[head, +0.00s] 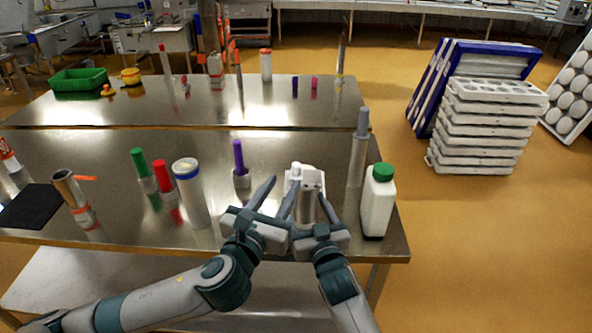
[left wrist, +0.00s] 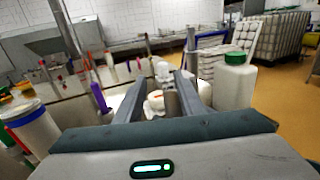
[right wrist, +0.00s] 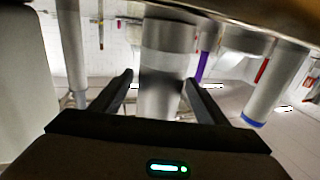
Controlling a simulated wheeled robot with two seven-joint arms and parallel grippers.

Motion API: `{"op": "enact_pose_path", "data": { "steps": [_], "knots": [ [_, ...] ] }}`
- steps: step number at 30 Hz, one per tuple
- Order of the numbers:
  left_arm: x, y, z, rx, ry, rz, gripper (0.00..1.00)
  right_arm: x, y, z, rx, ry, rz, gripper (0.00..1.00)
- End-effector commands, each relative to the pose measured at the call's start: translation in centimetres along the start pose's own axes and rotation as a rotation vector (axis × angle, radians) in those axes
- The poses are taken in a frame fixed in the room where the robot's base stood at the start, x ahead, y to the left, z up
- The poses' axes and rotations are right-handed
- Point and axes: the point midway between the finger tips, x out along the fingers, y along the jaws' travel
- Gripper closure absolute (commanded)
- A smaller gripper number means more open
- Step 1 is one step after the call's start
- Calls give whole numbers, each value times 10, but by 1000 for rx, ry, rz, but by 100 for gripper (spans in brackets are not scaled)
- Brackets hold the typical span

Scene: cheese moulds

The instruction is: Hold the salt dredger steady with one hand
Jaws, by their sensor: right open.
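A steel cylinder, which I take to be the salt dredger (head: 308,208), stands upright near the front edge of the table. My right gripper (head: 309,200) is open around it. In the right wrist view the dredger (right wrist: 163,65) stands between the two fingers, with no clear contact. My left gripper (head: 284,182) is open and empty, just left of the dredger. In the left wrist view the dredger (left wrist: 172,103) shows beyond the parted fingers. The dredger's lower part is hidden by my grippers in the head view.
A white object (head: 305,174) stands close behind the dredger. A white bottle with a green cap (head: 378,205) and a grey-topped cylinder (head: 358,150) stand to the right. A purple marker (head: 239,158) and a blue-rimmed cylinder (head: 192,195) stand to the left.

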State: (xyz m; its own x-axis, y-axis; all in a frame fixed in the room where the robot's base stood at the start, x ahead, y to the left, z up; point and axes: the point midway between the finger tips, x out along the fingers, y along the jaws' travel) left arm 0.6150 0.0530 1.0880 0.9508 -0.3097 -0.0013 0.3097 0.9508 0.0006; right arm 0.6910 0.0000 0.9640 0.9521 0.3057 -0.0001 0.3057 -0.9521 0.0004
Motion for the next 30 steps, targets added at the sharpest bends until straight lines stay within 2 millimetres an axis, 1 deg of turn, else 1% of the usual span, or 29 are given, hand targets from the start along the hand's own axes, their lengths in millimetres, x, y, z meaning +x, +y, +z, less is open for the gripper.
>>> {"op": "enact_pose_path", "data": {
  "steps": [5, 15, 18, 24, 30],
  "knots": [
    [0, 0, 0, 0, 0, 0, 65, -20, 0, 1, 0, -2, 0, 32],
    [0, 0, 0, 0, 0, 0, 65, -79, 0, 1, 1, -2, 0, 32],
    [0, 0, 0, 0, 0, 0, 65, -94, 0, 1, 1, -2, 0, 32],
    [0, 0, 0, 0, 0, 0, 65, -111, 0, 1, 1, -2, 0, 32],
    [0, 0, 0, 0, 0, 0, 65, -114, 0, 0, 0, -1, 0, 32]
  ]
}}
